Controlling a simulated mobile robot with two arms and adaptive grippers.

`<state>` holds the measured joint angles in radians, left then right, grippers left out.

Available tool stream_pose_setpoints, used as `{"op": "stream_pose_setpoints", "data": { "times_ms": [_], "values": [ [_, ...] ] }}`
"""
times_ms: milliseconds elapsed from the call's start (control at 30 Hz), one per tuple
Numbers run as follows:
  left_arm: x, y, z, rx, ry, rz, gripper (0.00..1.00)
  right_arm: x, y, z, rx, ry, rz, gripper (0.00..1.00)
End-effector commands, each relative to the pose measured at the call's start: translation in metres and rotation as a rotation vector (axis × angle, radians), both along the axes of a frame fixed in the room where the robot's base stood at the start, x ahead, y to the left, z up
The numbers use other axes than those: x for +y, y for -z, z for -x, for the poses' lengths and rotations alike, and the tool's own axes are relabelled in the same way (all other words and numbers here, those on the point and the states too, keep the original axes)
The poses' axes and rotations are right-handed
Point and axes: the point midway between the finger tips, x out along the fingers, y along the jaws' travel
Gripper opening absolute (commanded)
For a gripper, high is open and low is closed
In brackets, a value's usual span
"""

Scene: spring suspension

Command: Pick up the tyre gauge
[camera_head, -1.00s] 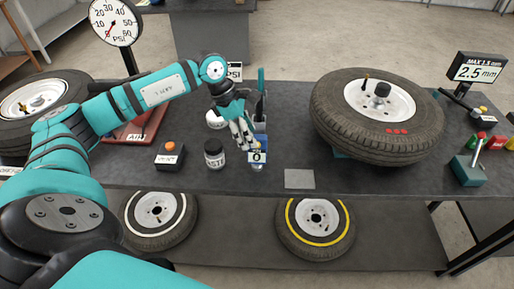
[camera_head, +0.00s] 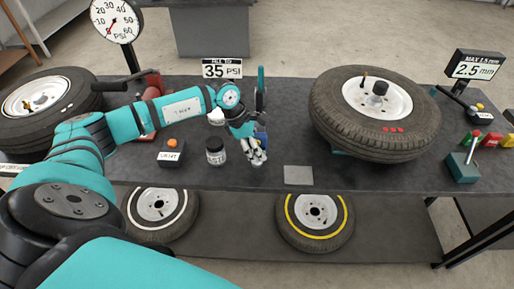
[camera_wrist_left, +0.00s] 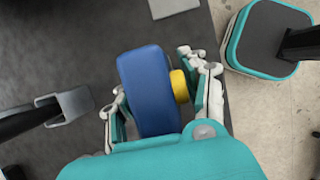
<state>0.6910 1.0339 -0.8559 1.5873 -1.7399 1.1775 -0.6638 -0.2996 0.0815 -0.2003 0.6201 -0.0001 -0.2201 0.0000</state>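The tyre gauge, a blue body with a yellow knob on one side, shows in the left wrist view (camera_wrist_left: 150,90) between the fingers of my left gripper (camera_wrist_left: 158,98). The fingers stand apart on either side of it, with a small gap at the left; the right finger is close to the yellow knob. In the head view, my left gripper (camera_head: 256,154) is low over the workbench, and only a bit of blue gauge (camera_head: 262,137) shows behind it. The gauge's display is hidden there. My right gripper is in neither view.
A grey plate (camera_head: 298,176) lies to the right on the workbench (camera_head: 330,180).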

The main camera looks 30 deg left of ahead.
Motion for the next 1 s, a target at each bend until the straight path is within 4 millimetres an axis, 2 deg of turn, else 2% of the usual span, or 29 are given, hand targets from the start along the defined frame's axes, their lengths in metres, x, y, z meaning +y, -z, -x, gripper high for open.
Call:
{"op": "stream_pose_setpoints", "data": {
  "times_ms": [33, 300, 733, 867, 1000],
  "values": [
    [0.000, 0.000, 0.000, 0.000, 0.000, 0.000, 0.36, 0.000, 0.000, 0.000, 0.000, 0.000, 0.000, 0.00],
    [0.000, -0.001, 0.000, -0.001, 0.000, 0.000, 0.00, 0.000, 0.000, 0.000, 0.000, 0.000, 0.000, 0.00],
    [0.000, -0.006, -0.001, -0.004, 0.000, 0.001, 0.00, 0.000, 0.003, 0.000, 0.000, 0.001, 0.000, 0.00],
    [0.000, -0.016, -0.001, -0.005, 0.000, -0.001, 0.00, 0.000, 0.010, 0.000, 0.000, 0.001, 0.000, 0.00],
    [0.001, -0.035, -0.001, -0.006, 0.000, 0.000, 0.00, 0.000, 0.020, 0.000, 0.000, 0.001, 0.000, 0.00]
  ]
}}
